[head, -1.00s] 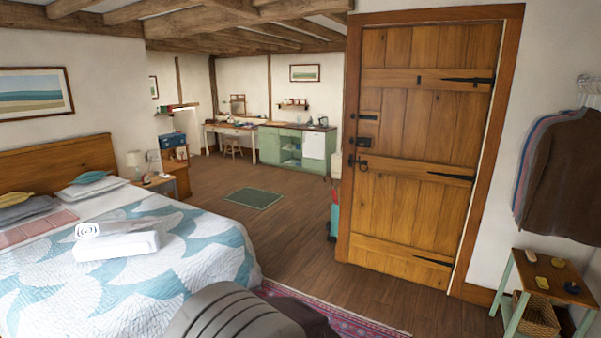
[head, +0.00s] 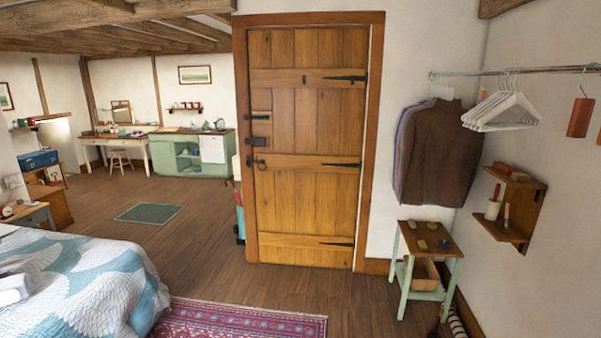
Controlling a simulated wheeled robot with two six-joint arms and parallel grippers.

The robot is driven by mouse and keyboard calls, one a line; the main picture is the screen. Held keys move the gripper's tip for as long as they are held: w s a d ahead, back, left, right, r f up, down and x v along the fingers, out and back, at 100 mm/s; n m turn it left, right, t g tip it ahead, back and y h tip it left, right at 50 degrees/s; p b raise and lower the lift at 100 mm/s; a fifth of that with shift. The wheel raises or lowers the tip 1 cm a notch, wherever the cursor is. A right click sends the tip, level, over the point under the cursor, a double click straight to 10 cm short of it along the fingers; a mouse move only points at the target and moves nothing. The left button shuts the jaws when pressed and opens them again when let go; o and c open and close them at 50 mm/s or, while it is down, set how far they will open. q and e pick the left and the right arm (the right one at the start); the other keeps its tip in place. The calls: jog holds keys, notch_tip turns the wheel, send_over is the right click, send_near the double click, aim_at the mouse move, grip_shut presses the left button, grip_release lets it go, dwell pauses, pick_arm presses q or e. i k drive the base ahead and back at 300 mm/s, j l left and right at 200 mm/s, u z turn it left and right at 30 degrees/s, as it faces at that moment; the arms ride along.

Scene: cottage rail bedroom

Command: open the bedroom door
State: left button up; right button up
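The wooden plank bedroom door (head: 310,150) stands shut in its brown frame (head: 377,120), right of the middle in the head view. A dark ring handle (head: 257,163) sits on its left side, with a dark lock box (head: 260,142) just above it. Black strap hinges (head: 345,78) are on the door's right side. Neither of my grippers shows in the head view. The door is some way off across the floor.
A bed with a blue and white quilt (head: 90,285) fills the lower left. A red patterned rug (head: 240,318) lies in front. Bare wooden floor (head: 310,285) leads to the door. A small side table (head: 430,240) stands right of the door, below hanging clothes (head: 435,150).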

aim_at(310, 84)
jog(key=i+u, duration=0.2)
jog(key=i, duration=1.8)
jog(key=i+u, duration=0.15)
jog(key=i, duration=0.95)
jog(key=i+l, duration=0.1)
jog(key=i, duration=1)
jog(key=i+u, duration=0.25)
jog(key=i, duration=0.15)
jog(key=i+l+u, duration=0.3)
jog(key=i, duration=0.15)
jog(key=j, duration=0.1)
